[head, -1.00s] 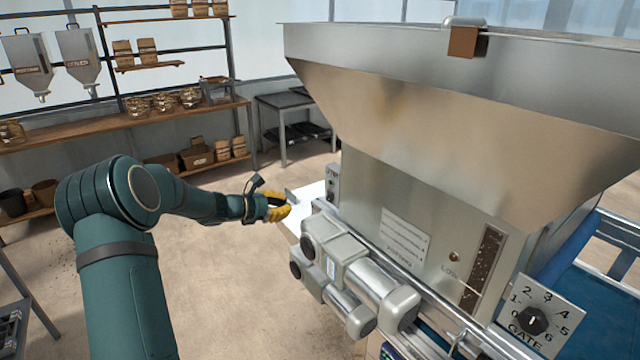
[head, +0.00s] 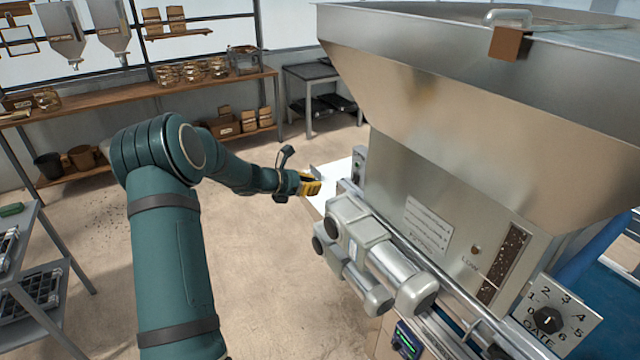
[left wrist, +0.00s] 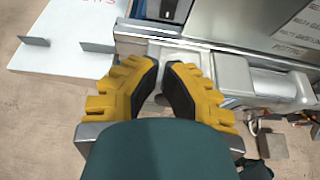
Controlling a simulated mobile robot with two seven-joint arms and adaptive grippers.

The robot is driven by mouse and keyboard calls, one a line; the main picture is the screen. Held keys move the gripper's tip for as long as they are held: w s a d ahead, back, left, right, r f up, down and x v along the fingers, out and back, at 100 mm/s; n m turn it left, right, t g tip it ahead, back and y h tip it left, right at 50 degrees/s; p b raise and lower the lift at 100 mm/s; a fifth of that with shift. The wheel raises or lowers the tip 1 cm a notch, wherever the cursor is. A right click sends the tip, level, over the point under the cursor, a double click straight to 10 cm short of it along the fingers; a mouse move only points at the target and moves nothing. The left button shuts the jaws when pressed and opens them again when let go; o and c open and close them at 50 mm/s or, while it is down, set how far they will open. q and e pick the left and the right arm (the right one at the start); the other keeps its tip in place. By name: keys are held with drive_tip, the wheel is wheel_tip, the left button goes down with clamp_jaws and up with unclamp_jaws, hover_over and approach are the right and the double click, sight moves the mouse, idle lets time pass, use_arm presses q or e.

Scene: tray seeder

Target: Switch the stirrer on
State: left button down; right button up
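The seeder's steel hopper (head: 470,90) fills the right of the head view. A small grey switch box (head: 358,165) is fixed at the hopper's left corner; its markings are too small to read. It seems to be the box cut off at the top of the left wrist view (left wrist: 163,8). My left gripper (head: 318,187), with yellow fingers, is just left of and a little below this box, apart from it. In the left wrist view its fingertips (left wrist: 161,64) are drawn together with nothing between them. My right gripper is out of view.
Motor housings and a roller (head: 365,240) jut from the machine's front below the hopper. A white board (head: 338,172) lies behind my left gripper. A GATE dial (head: 547,319) is at the lower right. Open floor lies left of the machine, before the wooden shelves (head: 150,90).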

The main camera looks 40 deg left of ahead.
sight(347, 195)
use_arm(q)
drive_tip(key=x, duration=0.7)
drive_tip(key=p+x, duration=0.1)
drive_tip(key=x, duration=0.2)
drive_tip(key=shift+w+d+r, duration=0.15)
drive_tip(key=shift+w+r, duration=0.1)
drive_tip(key=shift+w, duration=0.2)
drive_tip(key=shift+w+d+f, duration=0.15)
drive_tip(key=shift+w+d, duration=0.1)
drive_tip(key=shift+w, duration=0.35)
drive_tip(key=t+b, duration=0.1)
drive_tip(key=b, duration=0.2)
drive_tip(key=shift+w+d+f+b, duration=0.1)
drive_tip(key=shift+w+f+b, duration=0.25)
drive_tip(key=shift+f+b, duration=0.05)
drive_tip(key=shift+w+r, duration=0.1)
drive_tip(key=shift+r, duration=0.15)
drive_tip(key=shift+r+p, duration=0.15)
drive_tip(key=shift+p, duration=0.15)
